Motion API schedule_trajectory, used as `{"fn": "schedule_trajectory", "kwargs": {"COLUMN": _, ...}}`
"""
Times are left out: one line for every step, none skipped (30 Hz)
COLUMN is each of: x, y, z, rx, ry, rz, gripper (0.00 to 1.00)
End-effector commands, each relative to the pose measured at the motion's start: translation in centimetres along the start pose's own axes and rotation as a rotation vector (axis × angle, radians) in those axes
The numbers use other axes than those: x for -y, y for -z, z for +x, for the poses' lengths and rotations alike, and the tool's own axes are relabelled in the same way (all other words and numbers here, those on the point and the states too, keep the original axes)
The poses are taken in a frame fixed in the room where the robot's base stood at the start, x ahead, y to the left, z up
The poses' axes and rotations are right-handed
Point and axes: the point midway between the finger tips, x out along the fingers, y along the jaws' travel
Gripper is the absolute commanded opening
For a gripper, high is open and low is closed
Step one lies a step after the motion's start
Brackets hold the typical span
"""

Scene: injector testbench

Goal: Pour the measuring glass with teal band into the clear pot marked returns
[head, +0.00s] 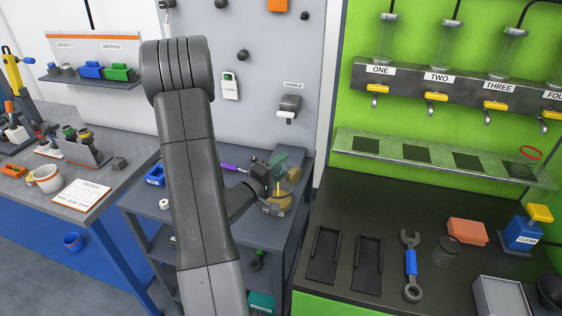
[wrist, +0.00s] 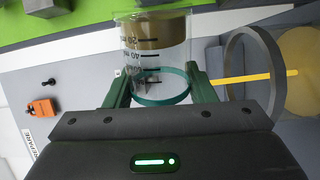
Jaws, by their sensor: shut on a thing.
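My gripper (wrist: 162,88) is shut on the measuring glass (wrist: 157,62), with one green finger on each side. The glass is clear with dark marks, a teal band around it, and brown liquid at the end farther from my gripper. In the head view my gripper (head: 268,178) is over the middle grey bench, partly hidden by my arm. I cannot tell how far the glass tilts. A round amber thing (head: 280,197) sits close beneath or beside my gripper. No returns label is readable, so I cannot tell whether this is the clear pot.
A grey ring (wrist: 256,78) and a yellow bar (wrist: 262,77) are close beside the right finger in the wrist view. The black bench (head: 335,210) at right holds a wrench (head: 411,265), an orange block (head: 467,231) and a blue box (head: 521,236).

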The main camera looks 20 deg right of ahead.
Motion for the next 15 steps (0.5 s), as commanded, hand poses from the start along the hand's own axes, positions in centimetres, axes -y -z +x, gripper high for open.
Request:
{"fn": "schedule_trajectory", "kwargs": {"x": 0.03, "y": 0.12, "z": -0.01, "rx": 0.000, "ry": 0.001, "rz": -0.033, "gripper": 0.22}}
{"fn": "schedule_trajectory", "kwargs": {"x": 0.15, "y": 0.17, "z": -0.01, "rx": 0.000, "ry": 0.000, "rz": -0.054, "gripper": 0.22}}
{"fn": "schedule_trajectory", "kwargs": {"x": 0.11, "y": 0.22, "z": -0.01, "rx": 0.000, "ry": 0.000, "rz": -0.070, "gripper": 0.22}}
{"fn": "schedule_trajectory", "kwargs": {"x": 0.11, "y": 0.26, "z": -0.01, "rx": 0.000, "ry": 0.000, "rz": -0.082, "gripper": 0.22}}
{"fn": "schedule_trajectory", "kwargs": {"x": 0.11, "y": 0.30, "z": 0.00, "rx": 0.000, "ry": 0.000, "rz": -0.094, "gripper": 0.22}}
{"fn": "schedule_trajectory", "kwargs": {"x": 0.12, "y": 0.35, "z": 0.00, "rx": 0.000, "ry": 0.000, "rz": -0.110, "gripper": 0.22}}
{"fn": "schedule_trajectory", "kwargs": {"x": 0.13, "y": 0.40, "z": 0.00, "rx": -0.001, "ry": 0.000, "rz": -0.123, "gripper": 0.22}}
{"fn": "schedule_trajectory", "kwargs": {"x": 0.15, "y": 0.44, "z": 0.00, "rx": -0.001, "ry": 0.000, "rz": -0.136, "gripper": 0.22}}
{"fn": "schedule_trajectory", "kwargs": {"x": 0.18, "y": 0.50, "z": 0.00, "rx": -0.001, "ry": 0.000, "rz": -0.153, "gripper": 0.22}}
{"fn": "schedule_trajectory", "kwargs": {"x": 0.20, "y": 0.54, "z": 0.00, "rx": -0.001, "ry": 0.000, "rz": -0.167, "gripper": 0.22}}
{"fn": "schedule_trajectory", "kwargs": {"x": 0.20, "y": 0.58, "z": 0.00, "rx": -0.001, "ry": 0.000, "rz": -0.179, "gripper": 0.22}}
{"fn": "schedule_trajectory", "kwargs": {"x": 0.19, "y": 0.63, "z": 0.00, "rx": -0.001, "ry": 0.000, "rz": -0.196, "gripper": 0.22}}
{"fn": "schedule_trajectory", "kwargs": {"x": 0.19, "y": 0.67, "z": -0.01, "rx": -0.001, "ry": 0.000, "rz": -0.209, "gripper": 0.22}}
{"fn": "schedule_trajectory", "kwargs": {"x": 0.20, "y": 0.71, "z": -0.01, "rx": 0.000, "ry": 0.000, "rz": -0.221, "gripper": 0.22}}
{"fn": "schedule_trajectory", "kwargs": {"x": 0.22, "y": 0.75, "z": -0.01, "rx": 0.000, "ry": 0.000, "rz": -0.239, "gripper": 0.22}}
